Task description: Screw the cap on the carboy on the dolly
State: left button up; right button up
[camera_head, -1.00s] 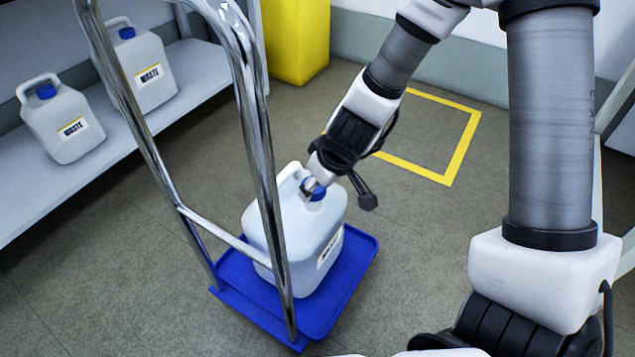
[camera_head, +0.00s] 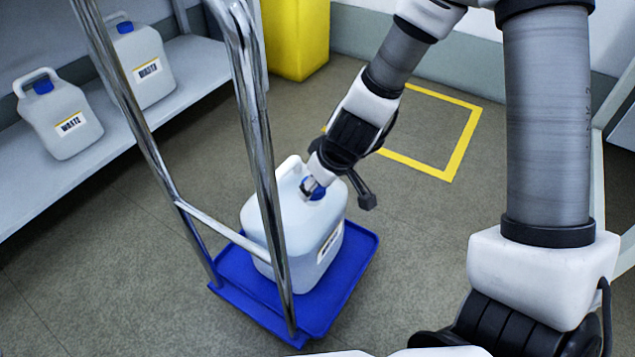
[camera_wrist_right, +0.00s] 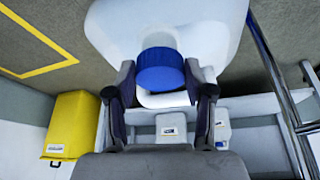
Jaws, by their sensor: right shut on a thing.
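The white carboy (camera_head: 300,232) with a waste label stands upright on the blue dolly (camera_head: 345,283), behind its chrome handle. The blue cap (camera_head: 317,193) is at the carboy's neck. My right gripper (camera_head: 312,187) reaches down over the carboy and is shut on the cap. In the right wrist view the cap (camera_wrist_right: 160,72) sits between the two dark fingers (camera_wrist_right: 160,85), against the carboy's top (camera_wrist_right: 215,25). I cannot tell how far the cap is threaded. My left gripper is not in view.
The dolly's chrome handle (camera_head: 262,150) rises close to the left of the carboy. Two capped waste carboys (camera_head: 62,120) (camera_head: 142,65) stand on a shelf (camera_head: 105,140) at left. A yellow bin (camera_head: 297,38) stands at the back. The floor by the yellow outline (camera_head: 455,150) is clear.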

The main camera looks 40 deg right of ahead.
jog(key=shift+f, duration=0.4)
jog(key=shift+f+b, duration=0.4)
jog(key=shift+b, duration=0.1)
jog(key=o, duration=1)
jog(key=c, duration=1.3)
